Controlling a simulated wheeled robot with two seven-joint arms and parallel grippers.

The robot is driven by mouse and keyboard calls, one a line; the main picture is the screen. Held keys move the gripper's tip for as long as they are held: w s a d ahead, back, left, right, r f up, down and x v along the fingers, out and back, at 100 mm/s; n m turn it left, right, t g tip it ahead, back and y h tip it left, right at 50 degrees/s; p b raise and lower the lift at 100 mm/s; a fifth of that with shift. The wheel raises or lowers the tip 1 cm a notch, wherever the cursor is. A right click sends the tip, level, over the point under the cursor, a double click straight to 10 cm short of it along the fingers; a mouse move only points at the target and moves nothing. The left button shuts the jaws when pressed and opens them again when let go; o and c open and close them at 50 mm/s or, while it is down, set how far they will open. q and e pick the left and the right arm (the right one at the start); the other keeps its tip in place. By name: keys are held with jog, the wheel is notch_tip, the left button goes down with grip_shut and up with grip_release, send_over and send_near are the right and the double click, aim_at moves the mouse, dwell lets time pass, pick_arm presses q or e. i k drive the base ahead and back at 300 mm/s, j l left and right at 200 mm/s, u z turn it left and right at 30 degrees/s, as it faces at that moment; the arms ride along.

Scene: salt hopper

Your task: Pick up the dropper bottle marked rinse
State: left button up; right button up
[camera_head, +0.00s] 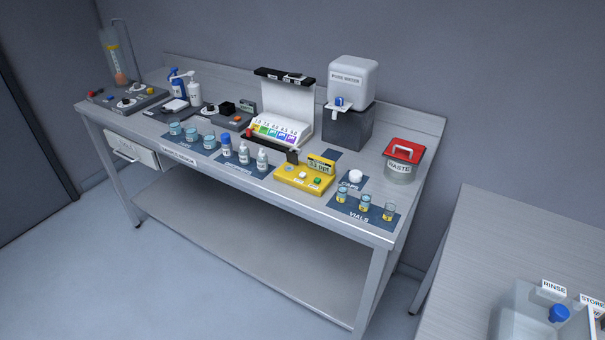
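Three small bottles stand upright in a row on a dark blue mat on the long grey bench: a bottle with a blue cap (226,146), a pale grey bottle (243,154) and another pale grey bottle (262,161). Their labels are too small to read, so I cannot tell which is marked rinse. A sign reading RINSE (554,288) stands by a pale, see-through container (520,318) on the second table at the lower right. A blue knob or cap (558,313) shows in that container. Neither of my grippers is in view.
A yellow meter (304,175) and a mat marked VIALS with small vials (365,203) are right of the bottles. Several beakers (191,133) stand to their left. Behind are a colour chart box (285,110), a water tank (353,82) and a red-lidded waste bin (402,165).

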aim_at(262, 160)
jog(key=j+z, duration=0.2)
jog(key=z, duration=0.15)
jog(key=j+z, duration=0.2)
jog(key=z, duration=0.15)
jog(key=k+j+z, duration=0.15)
jog(key=j, duration=0.3)
jog(key=j+z, duration=0.15)
jog(key=j, duration=0.35)
jog(key=k+j+z, duration=0.15)
jog(key=j, duration=0.25)
jog(key=k+j, duration=0.1)
jog(key=j, duration=0.25)
jog(key=k+j, duration=0.1)
jog(key=j, duration=0.2)
jog(key=k+j, duration=0.1)
jog(key=j, duration=0.25)
jog(key=k+j, duration=0.1)
jog(key=j, duration=0.25)
